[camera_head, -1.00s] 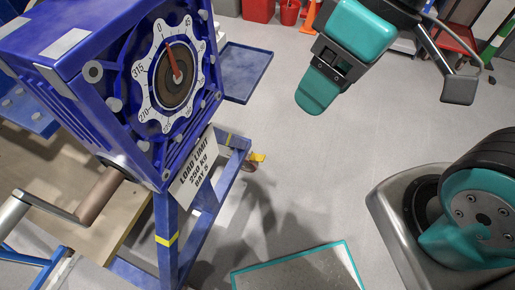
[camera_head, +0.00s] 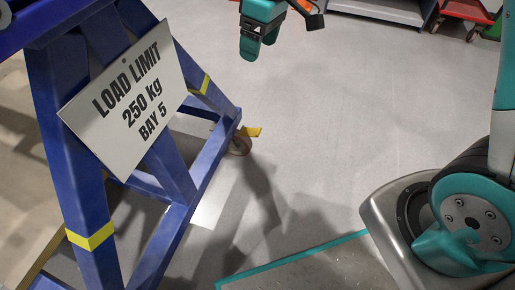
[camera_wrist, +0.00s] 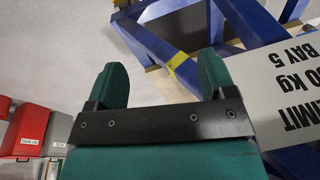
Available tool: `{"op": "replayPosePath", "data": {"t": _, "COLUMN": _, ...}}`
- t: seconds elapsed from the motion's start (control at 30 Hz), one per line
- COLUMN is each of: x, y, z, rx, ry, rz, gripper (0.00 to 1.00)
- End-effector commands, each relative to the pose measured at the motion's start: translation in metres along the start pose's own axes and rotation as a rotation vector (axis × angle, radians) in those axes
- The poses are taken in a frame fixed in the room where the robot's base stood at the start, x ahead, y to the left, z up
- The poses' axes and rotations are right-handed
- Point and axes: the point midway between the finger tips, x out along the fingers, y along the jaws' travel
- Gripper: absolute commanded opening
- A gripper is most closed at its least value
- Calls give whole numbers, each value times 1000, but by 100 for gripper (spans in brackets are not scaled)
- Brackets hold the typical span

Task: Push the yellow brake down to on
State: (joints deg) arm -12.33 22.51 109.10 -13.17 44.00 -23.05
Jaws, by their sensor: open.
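The yellow brake (camera_head: 253,132) is a small pedal on the caster wheel (camera_head: 240,146) at the foot of the blue stand (camera_head: 205,160). It sticks out to the right of the wheel, and its exact tilt is too small to tell. My gripper (camera_head: 250,46) is at the top of the head view, above the brake in the picture and apart from it. In the wrist view my gripper (camera_wrist: 161,80) shows two teal fingers spread apart with nothing between them. I cannot make out the brake in the wrist view.
A white load limit sign (camera_head: 128,100) hangs on the stand's side. Yellow tape bands (camera_head: 90,236) mark its legs. A teal-edged floor plate (camera_head: 310,262) lies in front. A red cart (camera_head: 466,10) stands far right. Grey floor (camera_head: 340,120) right of the caster is clear.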

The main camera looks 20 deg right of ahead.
Motion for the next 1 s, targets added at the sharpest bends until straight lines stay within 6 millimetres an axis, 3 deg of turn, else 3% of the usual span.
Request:
{"op": "replayPosePath", "data": {"t": 0.03, "x": 55, "y": 18, "z": -2, "rx": -9, "ry": -13, "rz": 6, "gripper": 77}}
{"op": "replayPosePath", "data": {"t": 0.2, "x": 173, "y": 86, "z": -23, "rx": -67, "ry": -66, "rz": 46, "gripper": 77}}
{"op": "replayPosePath", "data": {"t": 0.3, "x": 220, "y": 121, "z": -31, "rx": -105, "ry": -101, "rz": 68, "gripper": 77}}
{"op": "replayPosePath", "data": {"t": 0.4, "x": 256, "y": 144, "z": -34, "rx": -133, "ry": -127, "rz": 82, "gripper": 77}}
{"op": "replayPosePath", "data": {"t": 0.53, "x": 283, "y": 160, "z": -34, "rx": -153, "ry": -145, "rz": 92, "gripper": 77}}
{"op": "replayPosePath", "data": {"t": 0.77, "x": 312, "y": 166, "z": -30, "rx": -159, "ry": -151, "rz": 93, "gripper": 77}}
{"op": "replayPosePath", "data": {"t": 1.0, "x": 367, "y": 172, "z": -22, "rx": -159, "ry": -151, "rz": 92, "gripper": 77}}
